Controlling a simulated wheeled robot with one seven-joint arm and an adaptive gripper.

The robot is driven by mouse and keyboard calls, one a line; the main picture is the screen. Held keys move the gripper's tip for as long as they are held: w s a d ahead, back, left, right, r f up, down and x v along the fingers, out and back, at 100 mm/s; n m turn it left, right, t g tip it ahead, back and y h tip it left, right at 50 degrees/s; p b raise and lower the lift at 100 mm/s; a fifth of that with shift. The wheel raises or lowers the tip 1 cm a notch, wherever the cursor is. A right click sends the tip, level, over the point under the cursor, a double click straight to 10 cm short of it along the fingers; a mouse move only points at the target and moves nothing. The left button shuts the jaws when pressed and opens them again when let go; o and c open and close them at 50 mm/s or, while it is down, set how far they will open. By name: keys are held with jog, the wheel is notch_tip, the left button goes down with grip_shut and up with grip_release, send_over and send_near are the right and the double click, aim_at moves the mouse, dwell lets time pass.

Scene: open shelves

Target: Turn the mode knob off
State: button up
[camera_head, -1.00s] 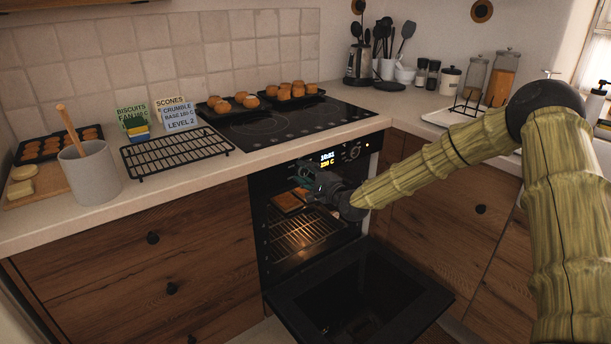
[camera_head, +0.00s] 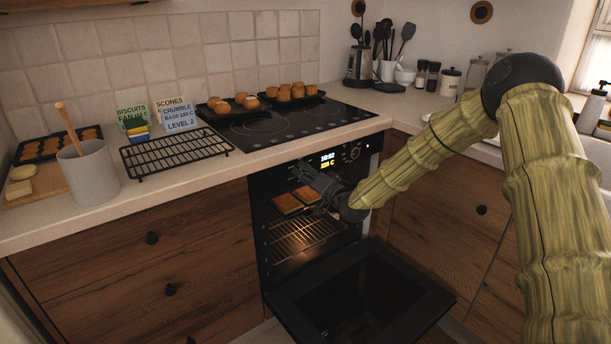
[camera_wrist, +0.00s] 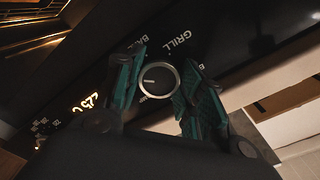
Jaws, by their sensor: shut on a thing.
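The mode knob (camera_wrist: 158,80) is a round dark knob with a pale rim and a short white mark. Panel lettering around it includes GRILL. My gripper (camera_wrist: 157,84) has its green-padded fingers on either side of the knob, shut on it. In the head view, my gripper (camera_head: 304,168) is at the left part of the oven's control panel and hides this knob. The oven display (camera_head: 328,161) is lit with a time and a temperature; the temperature also shows in the wrist view (camera_wrist: 84,103).
The oven door (camera_head: 360,295) is folded down open below my arm. A tray of brown food (camera_head: 295,201) sits inside the lit oven. A second knob (camera_head: 353,153) is right of the display. The hob (camera_head: 270,132) above holds trays of baked goods.

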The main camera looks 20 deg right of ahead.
jog(key=shift+d+n+b, duration=0.2)
jog(key=shift+n+b, duration=1.45)
jog(key=shift+n, duration=4.8)
jog(key=shift+d+n+b, duration=0.15)
jog(key=shift+n+b, duration=1.5)
jog(key=shift+n, duration=4.8)
jog(key=o, duration=1)
jog(key=shift+d, duration=0.1)
jog(key=shift+w, duration=0.1)
